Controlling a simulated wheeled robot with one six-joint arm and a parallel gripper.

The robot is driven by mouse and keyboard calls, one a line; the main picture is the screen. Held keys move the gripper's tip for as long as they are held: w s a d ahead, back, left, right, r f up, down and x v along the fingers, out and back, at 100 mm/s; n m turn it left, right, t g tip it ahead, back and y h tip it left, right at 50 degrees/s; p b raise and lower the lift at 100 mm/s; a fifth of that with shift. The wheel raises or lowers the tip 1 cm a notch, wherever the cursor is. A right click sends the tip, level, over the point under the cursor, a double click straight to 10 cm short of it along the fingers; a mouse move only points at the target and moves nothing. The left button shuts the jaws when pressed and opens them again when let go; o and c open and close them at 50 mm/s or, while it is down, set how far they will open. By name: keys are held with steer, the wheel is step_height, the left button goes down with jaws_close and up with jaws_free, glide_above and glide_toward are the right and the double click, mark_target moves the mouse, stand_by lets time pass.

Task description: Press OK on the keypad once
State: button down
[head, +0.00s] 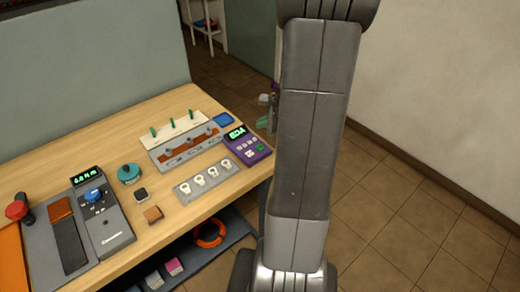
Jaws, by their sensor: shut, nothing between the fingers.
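The keypad (256,154) is a purple unit at the right end of the wooden bench. It has a dark display with green characters at its far end and several small keys. One key is green (260,149), at its right side; its label is too small to read. The keypad's face is uncovered. My grey arm stands upright just right of the keypad in the head view.
On the bench (103,130) are a white rack with green levers (180,118), a grey strip with white knobs (207,182), a teal knob (129,173) and a grey meter (104,222). Tiled floor is open at right.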

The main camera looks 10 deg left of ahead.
mark_target(263, 149)
step_height(263, 149, down, 7)
steer(key=b, duration=0.5)
stand_by(1.8)
steer(key=shift+f+b, duration=0.45)
steer(key=shift+b, duration=0.15)
steer(key=shift+f+b, duration=0.4)
steer(key=shift+f, duration=0.05)
steer(key=shift+r, duration=0.2)
stand_by(0.5)
steer(key=shift+r+p, duration=0.7)
steer(key=shift+r, duration=0.1)
step_height(263, 149, up, 5)
steer(key=p, duration=0.4)
